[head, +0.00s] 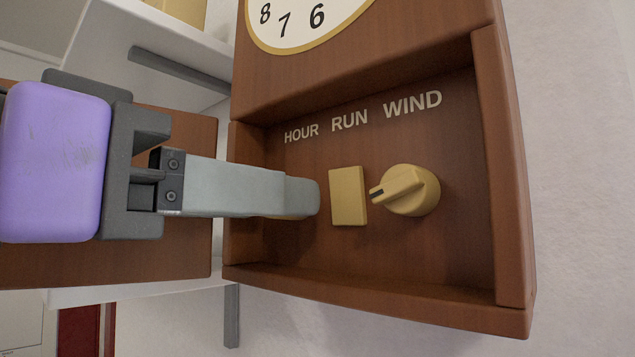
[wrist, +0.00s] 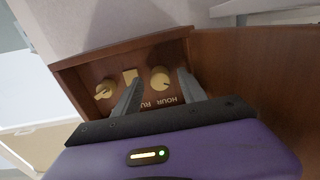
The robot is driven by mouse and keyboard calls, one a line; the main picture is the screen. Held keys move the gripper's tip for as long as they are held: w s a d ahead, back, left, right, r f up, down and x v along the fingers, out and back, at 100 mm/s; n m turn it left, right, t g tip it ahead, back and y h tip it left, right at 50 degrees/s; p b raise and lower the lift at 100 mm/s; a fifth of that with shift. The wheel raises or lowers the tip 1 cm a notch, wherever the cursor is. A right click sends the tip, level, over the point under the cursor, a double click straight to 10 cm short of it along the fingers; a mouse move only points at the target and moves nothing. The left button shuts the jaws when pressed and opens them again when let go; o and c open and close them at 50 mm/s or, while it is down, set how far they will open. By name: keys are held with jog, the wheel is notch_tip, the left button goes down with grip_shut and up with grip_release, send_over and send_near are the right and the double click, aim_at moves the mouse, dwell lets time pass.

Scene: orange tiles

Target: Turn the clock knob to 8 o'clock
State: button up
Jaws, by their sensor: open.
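The brown wooden clock (head: 350,80) shows the lower part of its white face (head: 300,30), with 8, 7 and 6 in view; no hand shows. The hour knob (wrist: 160,79), round and yellow, sits by the word HOUR in the recessed panel. In the wrist view it lies between the fingertips of my gripper (wrist: 157,84), which is open. In the head view my gripper (head: 300,195) covers nearly all of this knob, and one finger hides the other. I cannot tell whether the fingers touch the knob.
A yellow rectangular switch (head: 348,196) stands under RUN, close to the fingertips. The yellow wind knob (head: 410,190) is right of it, its pointer to the left. The recess's raised wooden lower edge (head: 380,300) and right wall (head: 505,165) border the panel.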

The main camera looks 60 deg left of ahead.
jog(key=shift+w+a, duration=0.1)
jog(key=shift+w, duration=0.2)
grip_shut()
jog(key=shift+n, duration=0.3)
jog(key=shift+n+p, duration=3.1)
jog(key=shift+n, duration=2.5)
